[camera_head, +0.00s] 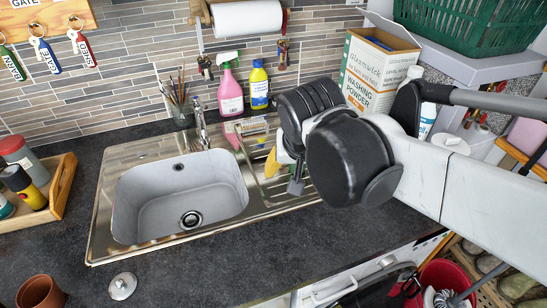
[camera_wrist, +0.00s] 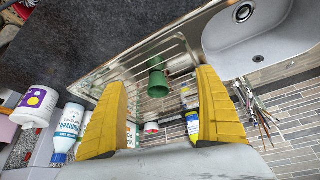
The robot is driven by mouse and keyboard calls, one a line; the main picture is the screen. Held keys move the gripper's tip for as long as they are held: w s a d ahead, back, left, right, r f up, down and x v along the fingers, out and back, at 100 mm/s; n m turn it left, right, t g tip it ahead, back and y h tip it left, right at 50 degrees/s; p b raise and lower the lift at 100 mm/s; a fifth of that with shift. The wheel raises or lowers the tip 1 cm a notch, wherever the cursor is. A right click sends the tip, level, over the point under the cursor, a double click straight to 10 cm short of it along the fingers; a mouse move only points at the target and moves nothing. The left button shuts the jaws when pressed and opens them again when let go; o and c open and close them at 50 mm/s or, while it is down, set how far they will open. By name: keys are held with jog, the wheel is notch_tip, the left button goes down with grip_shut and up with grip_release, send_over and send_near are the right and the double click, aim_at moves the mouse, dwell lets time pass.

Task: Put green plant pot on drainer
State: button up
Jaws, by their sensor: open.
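The green plant pot (camera_wrist: 157,80) shows in the wrist view against the ribbed steel drainer (camera_wrist: 184,48); I cannot tell whether it stands upright or is tilted. It lies between my two yellow fingers in that view, with clear gaps on both sides. My gripper (camera_wrist: 161,83) is open and empty, its fingers apart from the pot. In the head view the gripper (camera_head: 283,174) hangs over the drainer (camera_head: 256,168) right of the sink, and the arm and wrist hide the pot and much of the drainer.
The sink basin (camera_head: 180,195) is empty. A pink spray bottle (camera_head: 230,92), a yellow bottle (camera_head: 259,86) and a washing powder box (camera_head: 375,68) stand along the back. A terracotta pot (camera_head: 40,292) and a metal lid (camera_head: 122,286) are at front left. The front counter is mostly clear.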

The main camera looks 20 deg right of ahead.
jog(key=s+a+f+n+t+y, duration=0.1)
jog(key=s+a+n+t, duration=0.1)
jog(key=s+n, duration=0.2)
jog(key=shift+s+f+y, duration=0.35)
jog(key=shift+s+y, duration=0.05)
jog(key=shift+s, duration=0.4)
jog(key=shift+a, duration=0.1)
dwell(0.4)
